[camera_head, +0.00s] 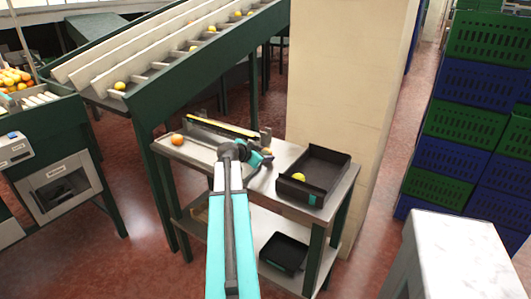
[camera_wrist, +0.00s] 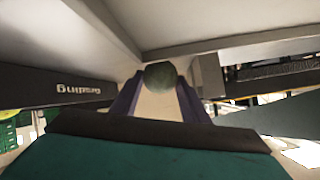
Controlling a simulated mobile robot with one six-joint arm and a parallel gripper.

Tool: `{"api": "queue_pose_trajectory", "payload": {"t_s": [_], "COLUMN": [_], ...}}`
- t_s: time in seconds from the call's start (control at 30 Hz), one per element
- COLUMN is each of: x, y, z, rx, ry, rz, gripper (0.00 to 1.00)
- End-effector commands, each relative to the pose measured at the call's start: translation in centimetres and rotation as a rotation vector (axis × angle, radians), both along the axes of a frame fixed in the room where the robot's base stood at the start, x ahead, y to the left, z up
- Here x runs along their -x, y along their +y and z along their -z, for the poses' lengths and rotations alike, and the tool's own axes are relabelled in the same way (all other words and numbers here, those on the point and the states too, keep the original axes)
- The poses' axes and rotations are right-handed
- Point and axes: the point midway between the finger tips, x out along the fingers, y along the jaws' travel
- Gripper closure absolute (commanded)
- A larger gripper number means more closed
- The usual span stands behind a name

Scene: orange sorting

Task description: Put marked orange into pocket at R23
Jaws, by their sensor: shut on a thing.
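My gripper (camera_head: 266,158) is over the metal table, left of the black tray. In the wrist view its two purple fingers (camera_wrist: 160,92) are shut on a dull grey-green round fruit (camera_wrist: 160,74). The arm hides this fruit in the head view, and I see no clear mark on it. Another orange (camera_head: 177,139) lies on the left end of the table. A yellow fruit (camera_head: 298,177) lies in the black tray (camera_head: 325,162). No label R23 is readable, so I cannot tell which pocket it is.
The sloped green sorter (camera_head: 190,70) has long lanes with several fruits in pockets. The metal table (camera_head: 205,155) carries a low rail (camera_head: 222,126). A second black tray (camera_head: 283,253) is on the lower shelf. A pale pillar (camera_head: 345,80) and stacked crates (camera_head: 470,130) stand right.

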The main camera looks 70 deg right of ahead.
Motion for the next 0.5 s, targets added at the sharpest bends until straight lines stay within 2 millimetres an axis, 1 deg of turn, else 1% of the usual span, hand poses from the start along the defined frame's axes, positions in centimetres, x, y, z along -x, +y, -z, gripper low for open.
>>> {"api": "queue_pose_trajectory", "payload": {"t_s": [0.17, 0.2, 0.27, 0.3, 0.5], "x": [0.02, 0.03, 0.03, 0.03, 0.03], "y": [-0.01, 0.00, 0.00, 0.00, -0.01], "z": [0.30, 0.21, 0.20, 0.20, 0.19], "rx": [0.000, 0.000, 0.000, 0.000, 0.000], "ry": [0.000, 0.000, 0.000, 0.000, 0.000], "rz": [0.000, 0.001, 0.001, 0.001, 0.001], "gripper": [0.82, 0.52, 0.42, 0.40, 0.40]}}
